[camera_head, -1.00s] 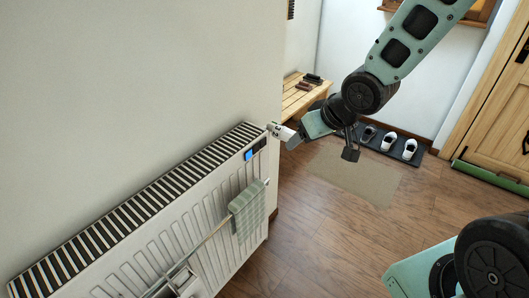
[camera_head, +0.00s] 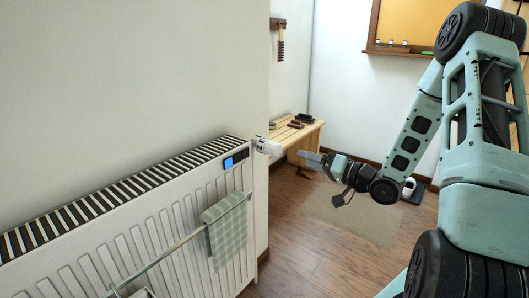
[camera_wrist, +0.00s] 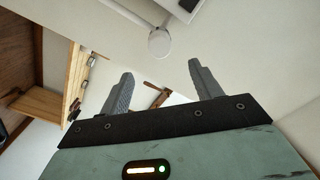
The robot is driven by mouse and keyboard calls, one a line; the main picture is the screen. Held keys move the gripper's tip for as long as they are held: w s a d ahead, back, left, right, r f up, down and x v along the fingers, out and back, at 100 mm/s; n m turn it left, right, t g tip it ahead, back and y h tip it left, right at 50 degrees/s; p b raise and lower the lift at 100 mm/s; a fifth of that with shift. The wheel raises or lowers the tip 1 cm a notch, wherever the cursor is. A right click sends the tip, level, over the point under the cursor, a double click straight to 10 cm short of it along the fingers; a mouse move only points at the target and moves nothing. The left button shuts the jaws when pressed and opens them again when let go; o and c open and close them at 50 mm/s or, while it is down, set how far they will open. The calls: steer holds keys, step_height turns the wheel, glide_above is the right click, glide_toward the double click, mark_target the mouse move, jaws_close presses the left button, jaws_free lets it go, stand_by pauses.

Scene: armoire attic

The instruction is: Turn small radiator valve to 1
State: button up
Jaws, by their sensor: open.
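The small radiator valve (camera_head: 268,146) is a white knob sticking out from the upper right end of the white radiator (camera_head: 150,225). In the wrist view the valve (camera_wrist: 159,43) shows end-on as a round pale disc, beyond the fingertips and roughly between them. Its markings are too small to read. My gripper (camera_head: 305,155) is to the right of the valve and apart from it, pointing left toward it. In the wrist view the two grey fingers of my gripper (camera_wrist: 158,77) are spread apart with nothing between them.
A green checked towel (camera_head: 226,228) hangs on a rail along the radiator's front. A wooden bench (camera_head: 298,135) with brushes stands behind the valve. A wall corner is beside the radiator's end. The floor (camera_head: 310,255) below my gripper is open, with a beige mat (camera_head: 345,218).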

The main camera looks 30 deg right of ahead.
mark_target(268, 147)
steer(key=b+x, duration=0.2)
steer(key=x, duration=1.3)
steer(key=shift+w+b, duration=0.1)
steer(key=shift+b, duration=0.3)
steer(key=c, duration=1)
